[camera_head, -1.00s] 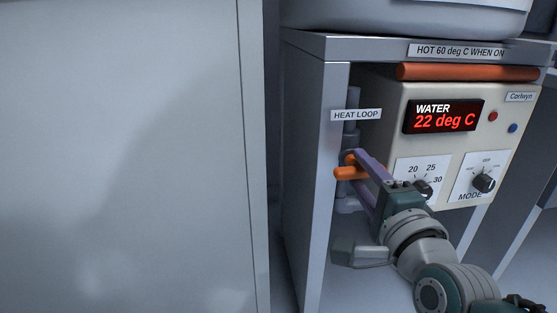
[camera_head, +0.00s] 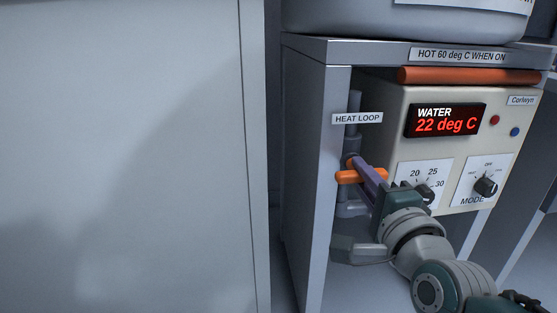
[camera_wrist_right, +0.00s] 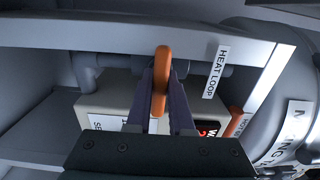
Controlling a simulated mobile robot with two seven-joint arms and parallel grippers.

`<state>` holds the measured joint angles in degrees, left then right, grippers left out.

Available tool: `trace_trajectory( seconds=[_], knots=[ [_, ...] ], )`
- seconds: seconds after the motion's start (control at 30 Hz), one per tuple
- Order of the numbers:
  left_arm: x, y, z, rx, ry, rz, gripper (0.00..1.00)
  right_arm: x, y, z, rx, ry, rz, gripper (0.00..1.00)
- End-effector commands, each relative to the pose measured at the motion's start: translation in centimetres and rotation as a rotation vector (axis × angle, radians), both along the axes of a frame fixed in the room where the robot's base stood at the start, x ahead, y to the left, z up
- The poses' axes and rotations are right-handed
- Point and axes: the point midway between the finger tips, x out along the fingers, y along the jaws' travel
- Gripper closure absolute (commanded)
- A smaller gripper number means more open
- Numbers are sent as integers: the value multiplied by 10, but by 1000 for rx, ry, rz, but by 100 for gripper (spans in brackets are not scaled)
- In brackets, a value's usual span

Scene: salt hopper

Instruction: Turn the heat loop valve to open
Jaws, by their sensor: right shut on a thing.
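The heat loop valve has an orange lever handle (camera_head: 350,177) on a grey vertical pipe (camera_head: 354,135), below the HEAT LOOP label (camera_head: 357,118). In the head view the handle lies about level, across the pipe. My right gripper (camera_head: 362,172) reaches in from the lower right and is shut on the orange handle. In the right wrist view the handle (camera_wrist_right: 161,82) sits between the two purple fingers (camera_wrist_right: 161,100). The fingers hide part of the handle and the valve body. My left gripper is in neither view.
A cream control box (camera_head: 400,120) with a red display reading WATER 22 deg C stands right of the valve. It carries a temperature dial (camera_head: 424,194) and a MODE knob (camera_head: 486,186). A cabinet side panel (camera_head: 312,180) stands close on the left. An orange bar (camera_head: 468,76) runs above the box.

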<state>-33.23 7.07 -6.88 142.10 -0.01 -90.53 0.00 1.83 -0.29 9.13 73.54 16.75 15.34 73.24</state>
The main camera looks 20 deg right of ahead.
Motion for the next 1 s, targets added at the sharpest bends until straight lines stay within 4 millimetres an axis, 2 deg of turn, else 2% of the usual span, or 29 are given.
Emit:
trace_trajectory(
  seconds=[0.33,0.53,1.0],
  knots=[
    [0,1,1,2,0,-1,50,0,0,0,-9,1,0,100],
    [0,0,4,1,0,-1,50,0,0,1,-71,17,0,100],
    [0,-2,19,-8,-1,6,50,0,0,2,-448,108,0,100]
  ],
)
